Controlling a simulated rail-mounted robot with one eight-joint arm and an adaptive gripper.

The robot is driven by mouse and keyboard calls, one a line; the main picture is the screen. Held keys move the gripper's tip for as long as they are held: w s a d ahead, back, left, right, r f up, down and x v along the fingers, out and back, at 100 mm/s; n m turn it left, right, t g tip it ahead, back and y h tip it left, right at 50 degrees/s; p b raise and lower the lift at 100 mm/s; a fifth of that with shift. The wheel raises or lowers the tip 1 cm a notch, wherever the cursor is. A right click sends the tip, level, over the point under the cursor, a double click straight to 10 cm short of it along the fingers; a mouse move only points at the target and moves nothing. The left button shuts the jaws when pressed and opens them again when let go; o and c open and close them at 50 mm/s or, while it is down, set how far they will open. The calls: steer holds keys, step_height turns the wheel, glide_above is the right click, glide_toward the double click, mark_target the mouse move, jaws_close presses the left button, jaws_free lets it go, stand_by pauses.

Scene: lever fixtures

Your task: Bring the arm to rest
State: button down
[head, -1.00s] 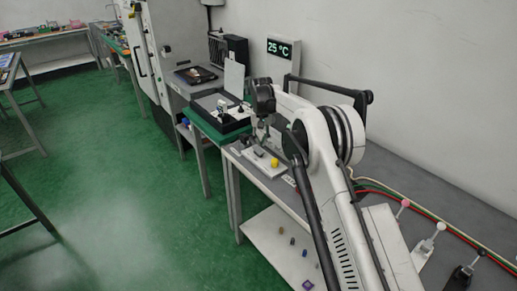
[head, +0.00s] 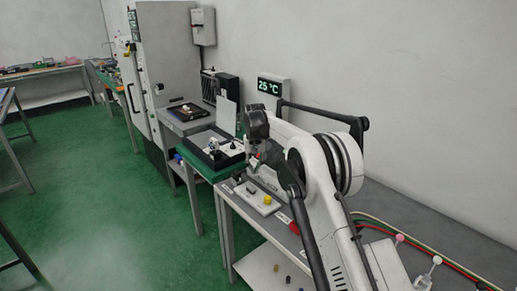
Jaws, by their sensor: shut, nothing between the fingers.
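My arm is bent over the bench along the wall, with its white elbow at the right. My gripper (head: 252,161) hangs below the dark wrist, above and behind a white plate (head: 246,197) with a yellow knob (head: 267,199). It is small and dark here, its fingers are hard to make out, and it looks shut and empty. It appears apart from the plate, though the exact gap cannot be told.
A black tray (head: 187,152) with small parts stands on the green-topped table left of my gripper. A display reading 25 °C (head: 272,87) is on the wall behind. Green floor at left is open.

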steer(key=s+d+r+t, duration=0.1)
steer(key=s+d+r, duration=0.5)
steer(key=r, duration=0.4)
steer(key=s+d+r+t, duration=0.1)
steer(key=s+d+r, duration=0.55)
steer(key=r, duration=0.35)
steer(key=s+d+r+m+t, duration=0.1)
steer(key=s+d+r, duration=0.15)
steer(key=s, duration=0.55)
steer(key=s+d+r+t, duration=0.15)
steer(key=s+d, duration=0.25)
steer(key=s, duration=0.4)
steer(key=s+d+f+t, duration=0.1)
steer(key=s+d+f, duration=0.2)
steer(key=s, duration=0.9)
steer(key=s+d+f+m+t, duration=0.1)
steer(key=s+d+f, duration=0.2)
steer(key=s, duration=0.9)
step_height(320, 180, down, 2)
steer(key=shift+s+d+f+b, duration=0.15)
steer(key=shift+s+f+b, duration=0.1)
steer(key=shift+b, duration=0.2)
